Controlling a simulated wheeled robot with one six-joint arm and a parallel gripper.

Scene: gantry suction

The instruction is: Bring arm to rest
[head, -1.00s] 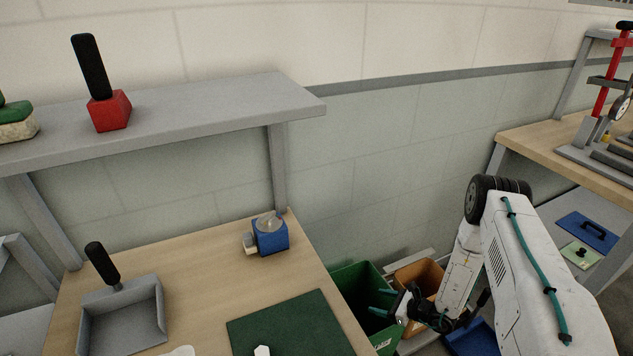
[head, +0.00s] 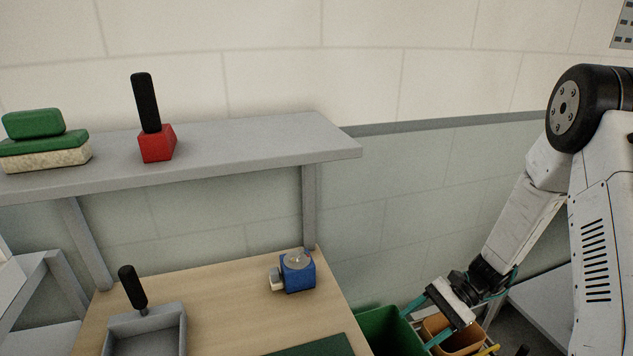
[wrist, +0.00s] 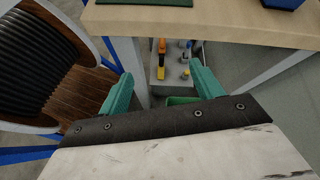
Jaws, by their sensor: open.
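My gripper (head: 424,322) is at the lower right of the head view, in front of the green and orange bins. Its two teal fingers are apart with nothing between them. In the wrist view my gripper (wrist: 162,90) shows both teal fingers spread, with a grey tray of small parts in the gap well beyond them. My white arm comes down from the upper right of the head view and bends toward the bins.
A wooden bench (head: 225,290) holds a blue device (head: 298,275) and a grey dustpan (head: 150,330). A grey shelf (head: 240,145) stands above. A green bin (head: 385,330) and an orange bin (head: 455,338) are right of the bench. A cable spool (wrist: 40,60) is left in the wrist view.

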